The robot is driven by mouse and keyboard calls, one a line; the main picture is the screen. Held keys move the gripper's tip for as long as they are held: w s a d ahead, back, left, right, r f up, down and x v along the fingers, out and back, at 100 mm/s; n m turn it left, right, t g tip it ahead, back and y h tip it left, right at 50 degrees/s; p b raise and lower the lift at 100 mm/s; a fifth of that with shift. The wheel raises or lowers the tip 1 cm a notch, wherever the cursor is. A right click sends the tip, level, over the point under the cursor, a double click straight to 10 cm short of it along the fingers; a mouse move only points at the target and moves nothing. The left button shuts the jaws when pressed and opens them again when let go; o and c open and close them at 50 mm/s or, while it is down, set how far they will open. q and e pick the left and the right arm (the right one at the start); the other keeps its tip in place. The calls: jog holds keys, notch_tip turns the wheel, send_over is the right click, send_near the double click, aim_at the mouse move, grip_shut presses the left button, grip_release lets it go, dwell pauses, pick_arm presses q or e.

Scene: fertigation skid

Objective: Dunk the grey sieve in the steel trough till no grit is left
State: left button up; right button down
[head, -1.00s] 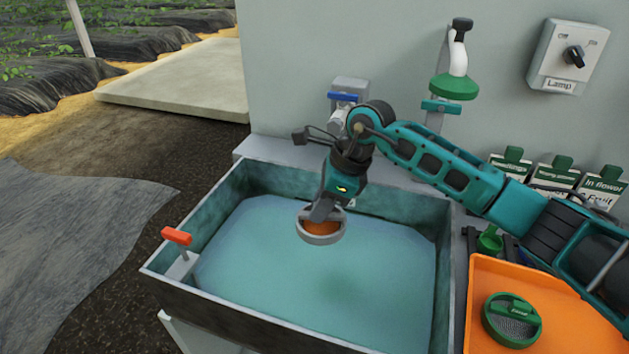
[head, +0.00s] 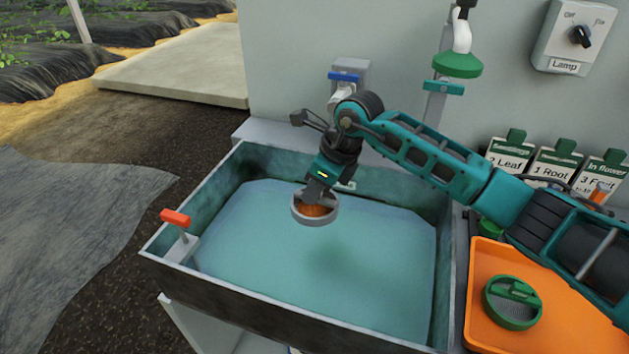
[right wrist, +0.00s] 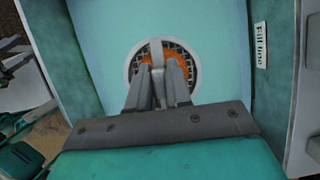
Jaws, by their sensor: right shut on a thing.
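The grey sieve (head: 315,219) is a round ring with orange grit (head: 314,210) in it. It hangs over the steel trough (head: 270,314), which holds blue-green water (head: 260,265). A soft shadow lies on the water below it, and the sieve looks clear of the surface. My right gripper (head: 317,194) is shut on the sieve from above. In the right wrist view the sieve (right wrist: 194,82) shows dark mesh with orange grit across its middle and upper part; the fingers (right wrist: 160,88) hide some of it.
A red-handled valve (head: 175,217) stands at the trough's left corner, and a blue-handled tap (head: 345,78) is behind it. A green-rimmed sieve (head: 511,302) lies in an orange tray (head: 480,335) at right. A "Fill line" label (right wrist: 261,45) marks the trough wall.

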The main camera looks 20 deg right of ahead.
notch_tip(320, 180, down, 5)
jog(key=b, duration=0.3)
jog(key=shift+r, duration=0.1)
notch_tip(320, 180, down, 10)
jog(key=b, duration=0.7)
jog(key=shift+r+b, duration=0.15)
jog(key=shift+b, duration=0.15)
jog(key=shift+f+b, duration=0.3)
jog(key=shift+f, duration=0.15)
pick_arm(q)
notch_tip(320, 180, down, 7)
jog(key=w+d+h, duration=0.1)
jog(key=w+d, duration=0.1)
jog(key=shift+d, duration=0.4)
jog(key=shift+s+f, duration=0.25)
jog(key=shift+s, duration=0.05)
